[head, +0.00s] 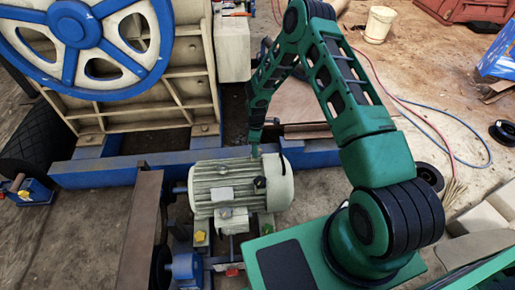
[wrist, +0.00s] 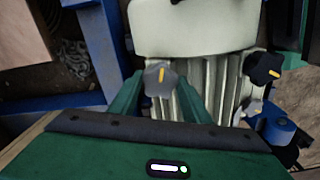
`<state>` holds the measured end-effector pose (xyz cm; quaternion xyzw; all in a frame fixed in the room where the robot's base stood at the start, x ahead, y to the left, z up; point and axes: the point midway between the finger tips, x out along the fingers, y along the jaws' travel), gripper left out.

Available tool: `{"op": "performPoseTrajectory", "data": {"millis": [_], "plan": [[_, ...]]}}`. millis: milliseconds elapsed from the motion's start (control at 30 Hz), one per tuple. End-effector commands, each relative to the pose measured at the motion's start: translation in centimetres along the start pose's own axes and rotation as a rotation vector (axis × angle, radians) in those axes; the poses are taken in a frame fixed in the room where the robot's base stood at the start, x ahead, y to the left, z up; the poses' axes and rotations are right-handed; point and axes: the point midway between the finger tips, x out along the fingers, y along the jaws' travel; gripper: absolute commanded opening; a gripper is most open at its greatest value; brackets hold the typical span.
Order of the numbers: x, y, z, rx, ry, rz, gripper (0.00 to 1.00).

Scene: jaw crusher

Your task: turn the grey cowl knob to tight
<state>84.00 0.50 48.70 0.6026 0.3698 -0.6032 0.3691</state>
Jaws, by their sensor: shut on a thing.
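The grey cowl knob (wrist: 154,84) is a lobed knob with a yellow mark on its face, seen in the wrist view beside the pale motor cowl (wrist: 195,30). The yellow mark stands nearly upright, tilted slightly. My green gripper (wrist: 160,92) has a finger on each side of the knob and is shut on it. In the head view my gripper (head: 255,151) reaches down to the top of the ribbed cream motor (head: 225,185). The knob itself cannot be made out there.
Yellow knobs (head: 200,237) and a red one (head: 232,271) are low by the motor. A blue beam (head: 120,170) runs behind it.

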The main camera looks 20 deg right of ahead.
Motion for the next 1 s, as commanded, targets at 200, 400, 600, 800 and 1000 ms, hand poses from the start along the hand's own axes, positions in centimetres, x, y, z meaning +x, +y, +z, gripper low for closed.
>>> {"op": "performPoseTrajectory", "data": {"millis": [200, 400, 600, 800, 1000], "plan": [[0.00, 0.08, 0.06, 0.082, -0.003, 0.002, 0.21], [-0.02, 0.08, -0.04, 0.231, -0.001, 0.003, 0.21], [-0.04, 0.11, -0.07, 0.419, 0.001, 0.003, 0.21], [-0.05, 0.15, -0.10, 0.610, 0.003, 0.002, 0.21], [-0.07, 0.18, -0.14, 0.800, 0.005, 0.002, 0.21]]}}
